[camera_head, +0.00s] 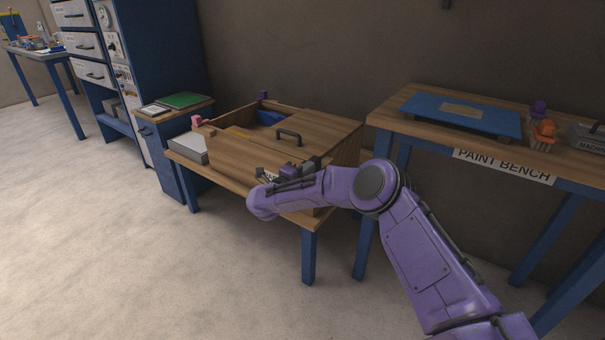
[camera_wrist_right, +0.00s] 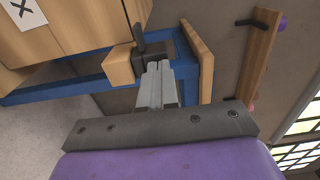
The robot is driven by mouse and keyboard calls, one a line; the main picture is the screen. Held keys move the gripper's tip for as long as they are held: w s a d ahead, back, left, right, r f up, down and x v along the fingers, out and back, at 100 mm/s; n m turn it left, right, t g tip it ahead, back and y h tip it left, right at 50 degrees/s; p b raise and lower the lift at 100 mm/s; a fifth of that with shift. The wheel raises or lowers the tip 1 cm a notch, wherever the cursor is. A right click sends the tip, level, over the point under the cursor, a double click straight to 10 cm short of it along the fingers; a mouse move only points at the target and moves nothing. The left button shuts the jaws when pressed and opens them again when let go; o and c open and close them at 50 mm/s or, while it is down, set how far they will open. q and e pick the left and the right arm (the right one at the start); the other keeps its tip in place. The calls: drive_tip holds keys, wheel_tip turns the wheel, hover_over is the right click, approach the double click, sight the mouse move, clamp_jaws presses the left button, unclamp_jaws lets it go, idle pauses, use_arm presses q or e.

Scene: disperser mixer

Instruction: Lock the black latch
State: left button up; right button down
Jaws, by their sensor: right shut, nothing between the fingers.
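The black latch (camera_wrist_right: 140,36) shows in the right wrist view as a small dark upright lever on a dark base, by a light wooden block (camera_wrist_right: 122,65) and a blue frame. My right gripper (camera_wrist_right: 157,66) is shut and empty, its grey fingertips right at the latch base. I cannot tell whether they touch it. In the head view, my purple right arm reaches to the front right of the wooden box (camera_head: 225,155), and its forearm hides most of the gripper and the latch area. My left gripper is not in view.
The box lid has a dark handle (camera_head: 289,136). The box stands on a wooden table (camera_head: 203,175) with blue legs. The paint bench (camera_head: 400,122) stands to the right, and a blue cabinet (camera_head: 165,80) stands behind to the left. The floor at the front left is clear.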

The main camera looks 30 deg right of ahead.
sight(318, 158)
drive_tip(key=b+x, duration=0.1)
drive_tip(key=x, duration=0.2)
drive_tip(key=b+x, duration=0.1)
drive_tip(key=x, duration=0.2)
drive_tip(key=shift+f+b, duration=0.25)
drive_tip(key=shift+b, duration=0.15)
drive_tip(key=shift+d+r, duration=0.3)
drive_tip(key=shift+r, duration=0.1)
drive_tip(key=shift+a+r, duration=0.1)
drive_tip(key=shift+a, duration=0.15)
drive_tip(key=p+v, duration=0.1)
drive_tip(key=v, duration=0.2)
drive_tip(key=shift+w+p, duration=0.15)
drive_tip(key=shift+p, duration=0.25)
drive_tip(key=v, duration=1.1)
drive_tip(key=shift+f, duration=0.35)
